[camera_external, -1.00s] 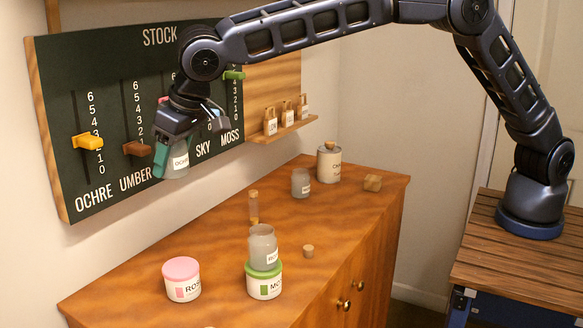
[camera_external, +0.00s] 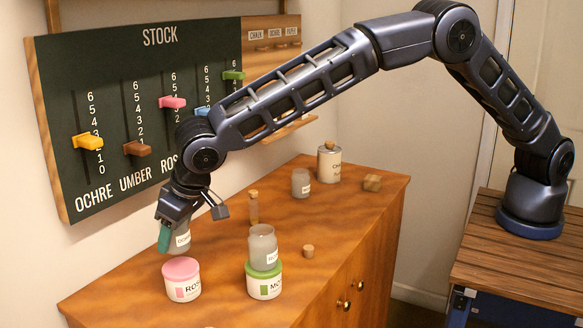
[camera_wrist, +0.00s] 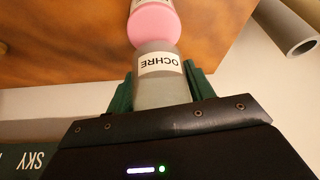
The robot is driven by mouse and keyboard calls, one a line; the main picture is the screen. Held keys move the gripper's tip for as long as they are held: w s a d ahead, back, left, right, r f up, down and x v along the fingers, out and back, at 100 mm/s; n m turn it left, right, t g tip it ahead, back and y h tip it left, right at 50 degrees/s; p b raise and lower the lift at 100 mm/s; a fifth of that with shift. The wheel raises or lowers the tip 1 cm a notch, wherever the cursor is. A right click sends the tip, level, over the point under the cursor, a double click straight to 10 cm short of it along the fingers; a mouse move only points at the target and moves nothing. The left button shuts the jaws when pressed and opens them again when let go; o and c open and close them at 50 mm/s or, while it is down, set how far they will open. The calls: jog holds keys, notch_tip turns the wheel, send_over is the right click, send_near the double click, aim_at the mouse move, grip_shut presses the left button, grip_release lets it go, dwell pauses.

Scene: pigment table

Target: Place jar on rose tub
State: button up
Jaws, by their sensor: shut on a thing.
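My gripper (camera_external: 172,238) is shut on a grey jar (camera_external: 181,243) with a white label. In the wrist view the jar (camera_wrist: 160,88) sits between the green fingers and its label reads OCHRE. The rose tub (camera_external: 181,280), white with a pink lid, stands on the cabinet top. In the external view the held jar is just above and behind the pink lid. In the wrist view the pink lid (camera_wrist: 153,24) is right beyond the jar's end; I cannot tell whether they touch.
A green-lidded tub (camera_external: 264,283) with another grey jar (camera_external: 263,247) on it stands to the right. A corked vial (camera_external: 254,208), a small cork (camera_external: 308,251), a further jar (camera_external: 301,183) and a cream canister (camera_external: 329,164) stand on the cabinet (camera_external: 220,240). The stock board (camera_external: 110,60) is behind.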

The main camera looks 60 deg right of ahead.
aim_at(179, 266)
jog(key=shift+f, duration=2.25)
jog(key=shift+f, duration=0.15)
jog(key=o, duration=1.1)
jog(key=v, duration=1.2)
jog(key=shift+s, duration=0.1)
